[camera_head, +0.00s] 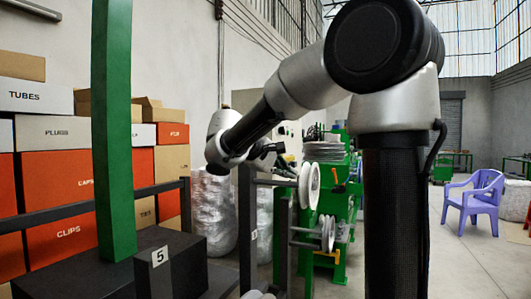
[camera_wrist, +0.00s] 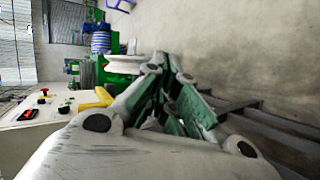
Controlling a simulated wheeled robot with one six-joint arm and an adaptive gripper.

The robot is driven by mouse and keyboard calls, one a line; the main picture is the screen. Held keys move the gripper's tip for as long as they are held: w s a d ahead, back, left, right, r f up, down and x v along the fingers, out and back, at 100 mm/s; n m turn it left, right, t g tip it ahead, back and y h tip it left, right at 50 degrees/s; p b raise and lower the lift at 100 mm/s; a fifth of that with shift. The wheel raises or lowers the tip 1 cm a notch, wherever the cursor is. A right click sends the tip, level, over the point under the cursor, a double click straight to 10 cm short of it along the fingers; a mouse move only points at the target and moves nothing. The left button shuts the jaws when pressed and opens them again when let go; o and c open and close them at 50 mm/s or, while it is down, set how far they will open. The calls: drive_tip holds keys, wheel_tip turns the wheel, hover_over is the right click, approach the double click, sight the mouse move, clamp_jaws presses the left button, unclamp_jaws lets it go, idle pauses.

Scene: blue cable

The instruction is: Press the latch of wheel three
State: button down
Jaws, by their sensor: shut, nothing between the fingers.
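In the head view, white wheels hang on a dark rack: an upper one (camera_head: 309,186) and a lower one (camera_head: 328,233). A third white rim (camera_head: 258,295) shows at the bottom edge. A small plate (camera_head: 254,235) on the rack post is too small to read surely. I cannot tell which wheel is three, and no latch can be made out clearly. My gripper (camera_head: 268,150) is above and left of the upper wheel, partly hidden by my wrist. In the wrist view my gripper (camera_wrist: 170,72) is shut and empty, its tips near a pale wheel-like rim (camera_wrist: 125,64).
A green post (camera_head: 112,130) and a black box with a plate marked 5 (camera_head: 160,257) stand at left. Stacked cartons (camera_head: 60,185) are behind. A green machine (camera_head: 345,205) stands behind the wheels. The wrist view shows a control panel (camera_wrist: 35,118) and a yellow part (camera_wrist: 95,98).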

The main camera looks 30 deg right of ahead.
drive_tip(key=w+a+r+n+t+h, duration=0.1)
drive_tip(key=w+a+r+t+h, duration=0.1)
drive_tip(key=w+a, duration=0.3)
drive_tip(key=w+a+r+n+t+h, duration=0.1)
drive_tip(key=w+a+r+t+h, duration=0.1)
drive_tip(key=w+a, duration=0.3)
drive_tip(key=w+r, duration=0.1)
drive_tip(key=w, duration=0.3)
drive_tip(key=shift+w+t+h, duration=0.4)
drive_tip(key=shift+r, duration=0.1)
drive_tip(key=d, duration=1.1)
drive_tip(key=shift+w+d, duration=0.3)
drive_tip(key=shift+w, duration=0.1)
